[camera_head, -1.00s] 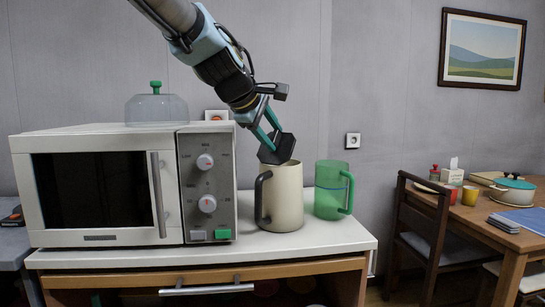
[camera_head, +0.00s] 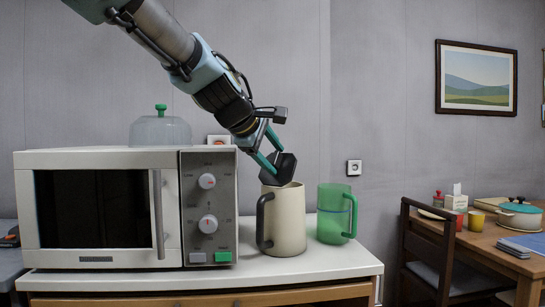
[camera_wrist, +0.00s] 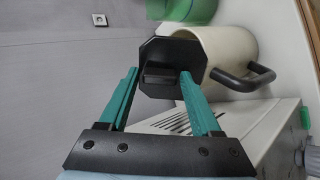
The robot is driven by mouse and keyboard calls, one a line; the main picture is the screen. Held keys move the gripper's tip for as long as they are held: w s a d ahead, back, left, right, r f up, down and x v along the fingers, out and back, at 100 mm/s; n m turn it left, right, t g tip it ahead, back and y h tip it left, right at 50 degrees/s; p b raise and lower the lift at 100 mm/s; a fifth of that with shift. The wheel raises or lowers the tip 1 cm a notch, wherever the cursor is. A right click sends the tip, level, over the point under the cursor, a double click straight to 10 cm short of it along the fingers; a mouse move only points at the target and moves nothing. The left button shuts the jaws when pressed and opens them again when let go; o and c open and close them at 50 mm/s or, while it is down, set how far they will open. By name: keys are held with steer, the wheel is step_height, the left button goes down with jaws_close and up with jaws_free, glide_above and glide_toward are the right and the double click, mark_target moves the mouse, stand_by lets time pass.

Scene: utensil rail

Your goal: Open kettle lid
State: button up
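The cream kettle (camera_head: 287,225) with a dark handle stands upright on the white counter, right of the microwave; it also shows in the wrist view (camera_wrist: 228,52). Its mouth is uncovered. The dark octagonal lid (camera_head: 280,170) is steeply tilted at the left part of the mouth. In the wrist view the lid (camera_wrist: 187,52) faces me with its block knob between my teal fingertips. My gripper (camera_head: 270,150) comes down from the upper left and appears shut on that knob. Whether the lid's lower edge touches the rim is hidden.
The microwave (camera_head: 100,205) stands close left of the kettle, with a clear green-knobbed dome (camera_head: 160,131) on top. A green translucent mug (camera_head: 335,215) stands close right. A chair (camera_head: 425,250) and dining table (camera_head: 500,238) are farther right. The counter front (camera_head: 310,265) is clear.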

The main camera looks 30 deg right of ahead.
steer(key=shift+o, duration=1.2)
steer(key=shift+r, duration=0.1)
steer(key=v, duration=1)
steer(key=shift+a, duration=0.35)
steer(key=shift+s+r, duration=0.1)
steer(key=shift+s, duration=0.05)
